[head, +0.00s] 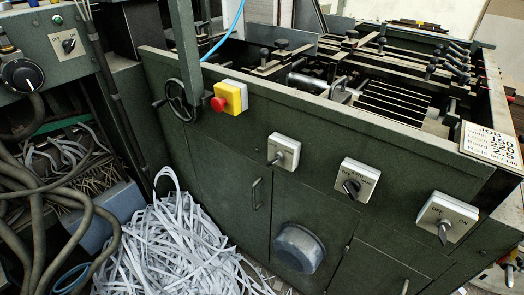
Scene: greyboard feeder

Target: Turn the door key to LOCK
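Three pale switch boxes sit on the dark green front panel of the machine. The left box (284,151) carries a small silver key-like piece (277,158) that points down and to the left; its label is too small to read, so I cannot confirm that it is the door key or where LOCK is. The middle box (357,180) has a black knob (351,187). The right box (447,217), marked OFF and ON, has a grey lever (444,231) pointing down. My gripper is not in view.
A red stop button (218,103) on a yellow box and a handwheel (178,100) are at the left of the panel. Below are a door handle (256,193) and a round grey cover (298,248). Paper strips (180,245) cover the floor; hoses (38,220) hang left.

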